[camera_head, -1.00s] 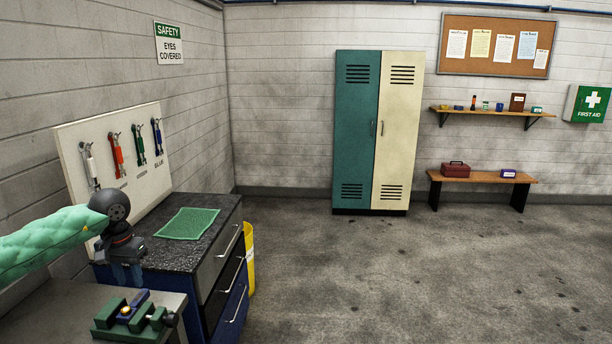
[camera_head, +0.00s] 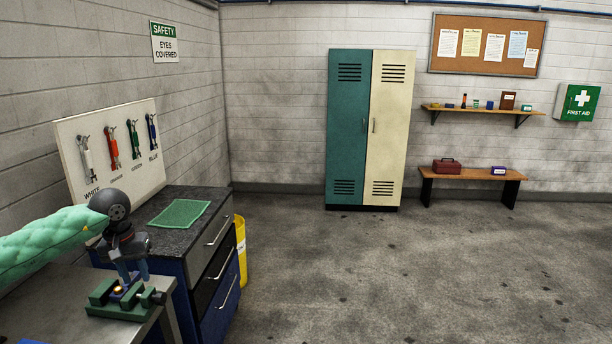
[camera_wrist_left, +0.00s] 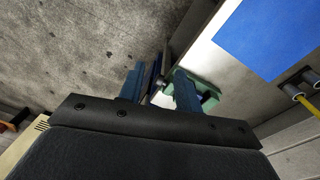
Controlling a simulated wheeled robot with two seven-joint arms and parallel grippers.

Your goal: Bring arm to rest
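My left gripper (camera_head: 132,276) hangs with its fingers downward, just above or behind the green vise (camera_head: 112,309) on the grey bench, in the head view. Its two blue fingers are apart, with nothing seen between them. In the left wrist view, the left gripper (camera_wrist_left: 158,88) also shows spread fingers, and the green vise (camera_wrist_left: 209,91) is partly hidden behind one finger. A small blue and yellow piece sits at the vise jaws; whether a finger touches it I cannot tell. My right gripper is not in view.
A drawer cabinet (camera_head: 222,262) with a green mat (camera_head: 180,213) stands behind the bench. A yellow bin (camera_head: 240,250) is beside it. A tool board (camera_head: 85,128) is on the left wall. A blue sheet (camera_wrist_left: 268,38) lies on the bench. The floor to the right is clear.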

